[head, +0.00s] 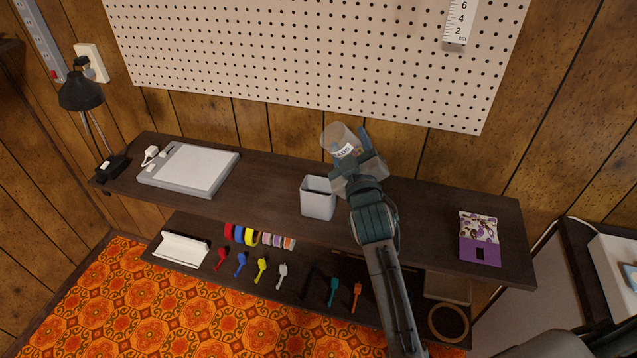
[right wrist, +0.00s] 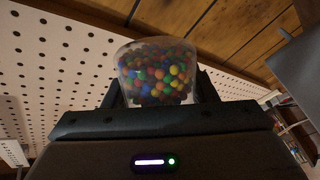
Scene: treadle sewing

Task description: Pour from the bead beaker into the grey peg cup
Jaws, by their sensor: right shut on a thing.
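The bead beaker (head: 338,138) is a clear cup with a white label, above the shelf at its back edge. My right gripper (head: 355,162) is shut on it and holds it up, its top leaning a little to the left in the head view. In the right wrist view the beaker (right wrist: 157,72) stands between the fingers and is largely full of coloured beads. The grey peg cup (head: 318,199) is a square, open-topped cup on the upper shelf, below and left of the beaker. Its inside looks dark and empty.
The upper shelf (head: 270,187) also bears a white flat box (head: 188,169) at left and a purple patterned packet (head: 479,238) at right. A pegboard (head: 300,50) rises behind. Coloured tape rolls (head: 252,238) and small coloured tools lie on the lower shelf.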

